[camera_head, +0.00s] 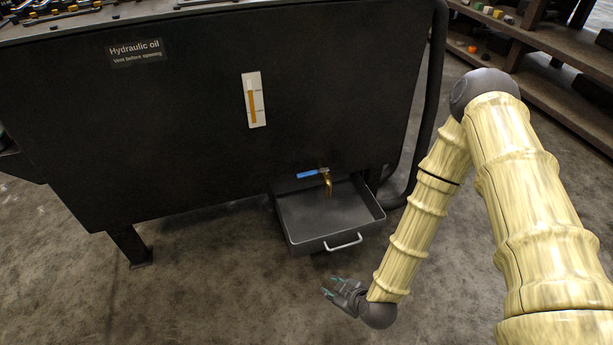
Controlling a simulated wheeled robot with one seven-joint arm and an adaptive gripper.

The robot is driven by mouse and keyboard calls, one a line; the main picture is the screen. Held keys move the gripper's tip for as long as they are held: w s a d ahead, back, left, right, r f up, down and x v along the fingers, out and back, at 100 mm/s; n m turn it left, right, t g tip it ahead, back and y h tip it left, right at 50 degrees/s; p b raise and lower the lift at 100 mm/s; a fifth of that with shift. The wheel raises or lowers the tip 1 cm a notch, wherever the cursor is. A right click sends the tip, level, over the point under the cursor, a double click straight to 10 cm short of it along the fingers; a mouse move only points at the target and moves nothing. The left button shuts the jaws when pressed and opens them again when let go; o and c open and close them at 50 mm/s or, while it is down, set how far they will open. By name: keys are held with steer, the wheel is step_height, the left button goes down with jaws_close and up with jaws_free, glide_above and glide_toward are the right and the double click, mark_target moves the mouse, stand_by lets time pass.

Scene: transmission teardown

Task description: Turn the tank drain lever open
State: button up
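The black hydraulic oil tank (185,120) fills the left and middle of the head view. Its drain lever (307,174) has a blue handle pointing left, roughly level, on a brass tap (328,184) low on the tank's front. The tap's spout points down over a grey drip tray (314,209), and no oil stream shows. My gripper (331,287) is below and in front of the tray, near the floor, pointing left. Its fingers look spread apart with nothing between them. It is well apart from the lever.
The tray has a pale handle (343,243) on its front. A sight gauge (254,100) with an amber column is on the tank. A black hose (425,120) runs down the tank's right side. Shelves (540,50) stand at upper right. Floor at lower left is clear.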

steer(key=w+a+r+n+t+y+b, duration=0.1)
steer(key=w+a+r+n+t, duration=0.15)
steer(key=w, duration=0.35)
steer(key=w+a+r+n+t, duration=0.2)
steer(key=w+r+n+t, duration=0.15)
steer(key=w, duration=0.25)
steer(key=n+t+b, duration=0.1)
steer(key=n+t, duration=0.3)
glide_toward(307, 173)
steer(key=shift+f+b+x, duration=0.15)
steer(key=shift+b+x, duration=1.1)
steer(key=shift+x, duration=1.25)
steer(key=shift+f+b+x, duration=0.1)
steer(key=shift+b+x, duration=1.15)
steer(key=shift+x, duration=1.25)
steer(key=shift+d, duration=0.1)
jaws_close()
